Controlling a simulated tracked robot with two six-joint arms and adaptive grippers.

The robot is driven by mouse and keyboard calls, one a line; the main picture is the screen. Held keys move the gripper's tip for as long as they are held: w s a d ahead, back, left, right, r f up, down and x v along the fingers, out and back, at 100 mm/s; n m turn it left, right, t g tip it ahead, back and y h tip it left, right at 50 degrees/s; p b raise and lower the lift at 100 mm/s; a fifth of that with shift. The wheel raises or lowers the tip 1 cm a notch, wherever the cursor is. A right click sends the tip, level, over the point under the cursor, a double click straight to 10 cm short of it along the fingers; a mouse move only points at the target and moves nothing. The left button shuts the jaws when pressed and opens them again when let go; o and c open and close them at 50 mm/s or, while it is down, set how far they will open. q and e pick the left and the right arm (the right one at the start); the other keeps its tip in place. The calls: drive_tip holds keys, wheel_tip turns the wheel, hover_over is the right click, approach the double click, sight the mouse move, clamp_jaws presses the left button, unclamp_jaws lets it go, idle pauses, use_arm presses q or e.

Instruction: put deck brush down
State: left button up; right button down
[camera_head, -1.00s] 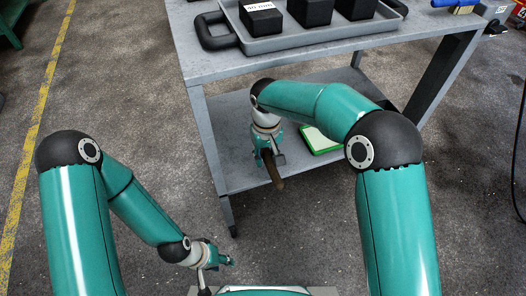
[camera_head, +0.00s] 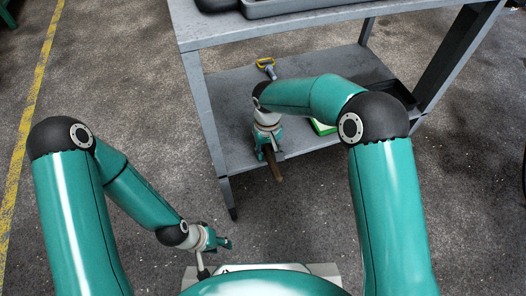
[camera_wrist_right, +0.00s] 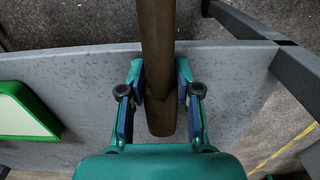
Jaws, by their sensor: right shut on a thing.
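The deck brush shows only as a brown wooden piece (camera_head: 274,166), also in the right wrist view (camera_wrist_right: 157,40); its brush head is not clearly visible. My right gripper (camera_head: 268,150) is shut on it, with a finger on each side in the wrist view (camera_wrist_right: 158,95). In the head view the gripper is at the front edge of the trolley's lower shelf (camera_head: 235,108), with the brown end hanging in front of it. I cannot tell whether the piece touches the shelf. My left gripper (camera_head: 224,243) is low at the left, away from the brush; its jaws are unclear.
A green-edged white thing (camera_wrist_right: 22,112) lies on the shelf, partly hidden behind my right arm in the head view (camera_head: 322,127). The trolley's top (camera_head: 290,28) overhangs the shelf. Floor in front is clear.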

sight(267, 148)
drive_tip(key=c, duration=0.8)
unclamp_jaws()
drive_tip(key=shift+r, duration=0.1)
wheel_tip(267, 148, up, 8)
drive_tip(key=p, duration=0.3)
drive_tip(key=shift+f, duration=0.2)
drive_tip(key=shift+f, duration=0.1)
